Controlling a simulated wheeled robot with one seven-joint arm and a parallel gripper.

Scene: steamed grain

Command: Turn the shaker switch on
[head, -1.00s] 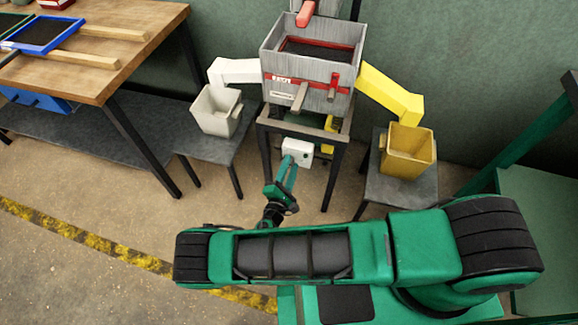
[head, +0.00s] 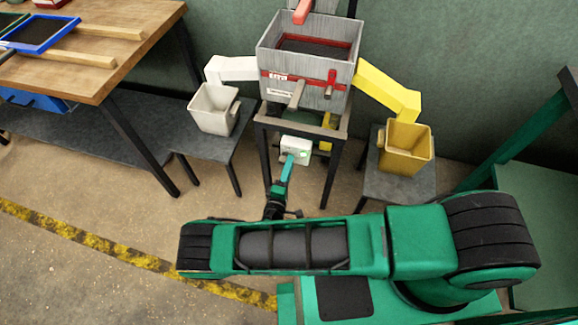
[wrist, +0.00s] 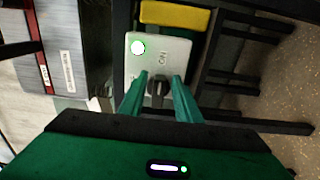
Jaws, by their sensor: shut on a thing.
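The shaker switch is a white box (head: 297,148) on the front of the shaker's stand, below the grey bin. In the head view my gripper (head: 289,158) reaches the lower part of the box.
The grey shaker bin (head: 310,60) stands above the switch. A white bucket (head: 213,110) stands under the left chute and a yellow bucket (head: 405,148) under the right one. The stand's dark legs (head: 333,172) flank the switch. A wooden workbench (head: 95,60) is at upper left.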

